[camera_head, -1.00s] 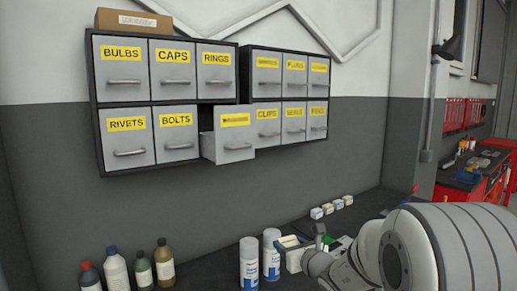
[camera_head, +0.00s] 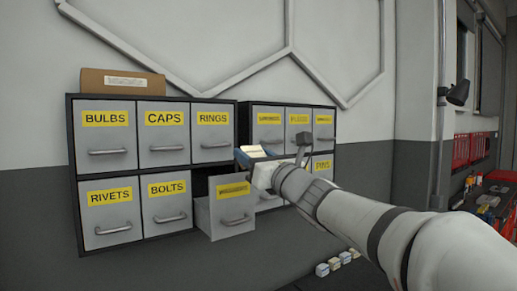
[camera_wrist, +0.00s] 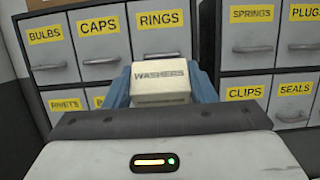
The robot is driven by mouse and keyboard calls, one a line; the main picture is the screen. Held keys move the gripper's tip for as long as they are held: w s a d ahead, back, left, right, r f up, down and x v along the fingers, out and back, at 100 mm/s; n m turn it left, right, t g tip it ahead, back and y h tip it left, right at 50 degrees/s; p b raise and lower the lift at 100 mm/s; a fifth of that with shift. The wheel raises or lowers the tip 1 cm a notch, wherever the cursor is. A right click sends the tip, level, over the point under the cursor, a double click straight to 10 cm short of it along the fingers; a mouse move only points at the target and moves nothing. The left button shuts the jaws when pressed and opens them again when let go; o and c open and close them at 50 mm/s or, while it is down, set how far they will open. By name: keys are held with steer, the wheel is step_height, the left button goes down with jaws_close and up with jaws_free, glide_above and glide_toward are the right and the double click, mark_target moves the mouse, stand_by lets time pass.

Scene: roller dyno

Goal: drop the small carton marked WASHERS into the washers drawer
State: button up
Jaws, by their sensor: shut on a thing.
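The small carton marked WASHERS (camera_wrist: 160,82) is cream-coloured and sits between the blue fingers of my gripper (camera_wrist: 162,88) in the wrist view. In the head view my gripper (camera_head: 254,158) is shut on it, raised in front of the cabinets, above and a little right of the pulled-out drawer. That drawer (camera_head: 226,215) stands open at the lower right of the left cabinet. Its yellow label is too blurred to read surely. The drawer's inside is mostly out of sight in the head view, and my gripper hides the drawer in the wrist view.
The left cabinet has shut drawers labelled BULBS, CAPS, RINGS (camera_head: 212,130), RIVETS and BOLTS. A right cabinet (camera_head: 295,125) stands beside it, partly behind my arm. A brown cardboard box (camera_head: 122,83) lies on top. Small cartons (camera_head: 335,262) sit on the bench below.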

steer(key=shift+w+a+r, duration=0.15)
steer(key=shift+a+r, duration=0.05)
steer(key=shift+a, duration=0.05)
steer(key=w+a+f, duration=0.1)
steer(key=w+a, duration=0.6)
steer(key=w, duration=0.3)
steer(key=shift+f, duration=0.4)
steer(key=shift+w, duration=0.1)
steer(key=o, duration=1.1)
steer(key=shift+d, duration=0.1)
steer(key=shift+s+d+r+b, duration=0.35)
steer(key=shift+s+d, duration=0.6)
steer(key=shift+s, duration=0.45)
steer(key=shift+s+d+r+b, duration=0.2)
steer(key=shift+s+d+r, duration=0.1)
steer(key=shift+s+d, duration=0.85)
steer(key=shift+s+d+r+b, duration=0.35)
steer(key=shift+s+d, duration=0.4)
steer(key=shift+s, duration=0.85)
